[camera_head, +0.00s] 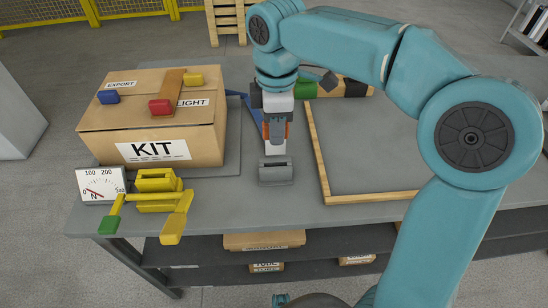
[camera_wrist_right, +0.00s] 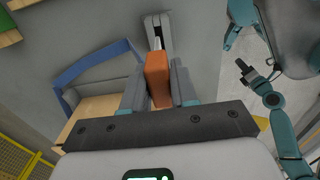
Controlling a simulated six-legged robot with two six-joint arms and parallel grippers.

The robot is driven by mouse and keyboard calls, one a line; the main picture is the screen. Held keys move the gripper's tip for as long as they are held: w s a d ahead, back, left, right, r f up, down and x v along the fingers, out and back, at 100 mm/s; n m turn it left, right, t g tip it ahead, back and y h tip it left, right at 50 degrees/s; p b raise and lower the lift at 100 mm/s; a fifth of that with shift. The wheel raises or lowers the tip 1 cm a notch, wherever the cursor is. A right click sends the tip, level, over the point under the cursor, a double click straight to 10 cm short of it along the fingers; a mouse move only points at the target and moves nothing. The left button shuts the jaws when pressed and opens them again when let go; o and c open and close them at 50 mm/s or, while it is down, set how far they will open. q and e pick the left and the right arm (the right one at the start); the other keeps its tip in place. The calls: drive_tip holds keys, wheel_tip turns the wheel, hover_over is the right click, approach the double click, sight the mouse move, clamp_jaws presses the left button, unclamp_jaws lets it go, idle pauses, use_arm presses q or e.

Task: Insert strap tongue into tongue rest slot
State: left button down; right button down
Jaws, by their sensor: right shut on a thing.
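My right gripper (camera_head: 276,135) is shut on an orange piece that looks like the strap tongue, pointing down over the table. In the right wrist view the orange piece (camera_wrist_right: 158,78) sits between the two grey fingers. A grey block, which looks like the tongue rest (camera_head: 276,174), stands just below and in front of the gripper. Its dark slot (camera_wrist_right: 157,30) shows in the right wrist view, close beyond the orange piece's end. The piece appears outside the slot; whether its tip touches the rest is unclear. A blue strap (camera_wrist_right: 90,62) curves beside the gripper.
The cardboard KIT box (camera_head: 150,118) stands left of the gripper, with small coloured pieces on top. A force dial (camera_head: 101,186) and a yellow clamp-like tool (camera_head: 157,198) lie in front of it. A wood-edged grey board (camera_head: 370,197) is on the right. A shelf runs below.

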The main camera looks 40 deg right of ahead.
sight(276, 152)
wheel_tip(276, 152, down, 3)
drive_tip(key=shift+s+f+b, duration=0.15)
drive_tip(key=shift+f+b, duration=0.05)
drive_tip(key=shift+b, duration=0.1)
drive_tip(key=shift+f+b, duration=0.55)
drive_tip(key=shift+f, duration=1.45)
drive_tip(key=shift+f, duration=0.2)
drive_tip(key=c, duration=0.9)
unclamp_jaws()
drive_tip(key=shift+r, duration=0.1)
wheel_tip(276, 152, up, 12)
drive_tip(key=p, duration=0.3)
drive_tip(key=shift+r+p, duration=0.15)
drive_tip(key=shift+p, duration=0.25)
